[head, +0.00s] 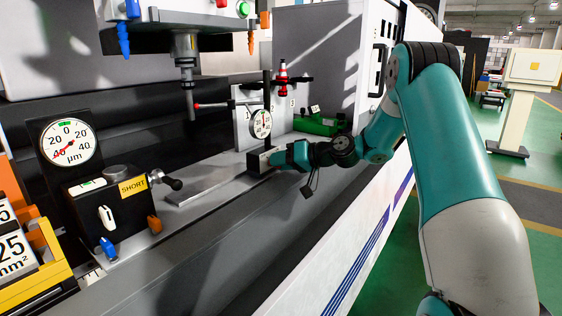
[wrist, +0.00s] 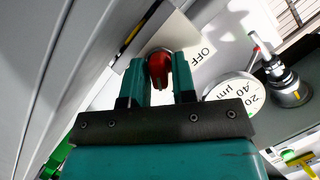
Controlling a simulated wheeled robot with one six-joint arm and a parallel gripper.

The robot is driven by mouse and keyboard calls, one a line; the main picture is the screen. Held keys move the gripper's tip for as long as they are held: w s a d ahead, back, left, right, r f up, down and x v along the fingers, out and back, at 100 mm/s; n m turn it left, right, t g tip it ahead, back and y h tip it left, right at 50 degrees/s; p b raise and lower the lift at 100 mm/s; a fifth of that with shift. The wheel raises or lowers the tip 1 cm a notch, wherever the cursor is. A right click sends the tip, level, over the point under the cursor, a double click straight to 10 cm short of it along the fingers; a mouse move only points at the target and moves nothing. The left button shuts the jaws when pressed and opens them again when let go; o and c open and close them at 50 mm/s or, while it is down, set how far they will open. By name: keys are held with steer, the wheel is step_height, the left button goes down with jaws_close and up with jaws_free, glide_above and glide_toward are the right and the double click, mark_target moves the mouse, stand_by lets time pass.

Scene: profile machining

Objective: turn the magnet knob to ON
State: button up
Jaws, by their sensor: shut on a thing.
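The magnet knob (wrist: 158,68) is a small red knob in the wrist view, on a pale plate whose OFF label (wrist: 206,52) shows to its right. My gripper (wrist: 160,76) is shut on the knob, with one finger on each side. No ON mark can be read, and I cannot tell which mark the knob points to. In the head view the dark magnet base (head: 261,162) stands on the machine bed, with a dial gauge (head: 261,124) above it. My gripper (head: 278,156) is at its right side there, and the knob is hidden.
The dial face (wrist: 236,88) is close to my right finger in the wrist view. A green tool (head: 318,122) lies behind my wrist. A black block with a SHORT label (head: 133,186) stands front left.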

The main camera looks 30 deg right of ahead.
steer(key=shift+r, duration=0.1)
steer(key=o, duration=0.7)
steer(key=shift+o, duration=0.2)
steer(key=b+v, duration=0.1)
steer(key=v, duration=1.6)
steer(key=shift+d+b, duration=0.25)
steer(key=shift+b, duration=0.15)
steer(key=shift+s, duration=0.1)
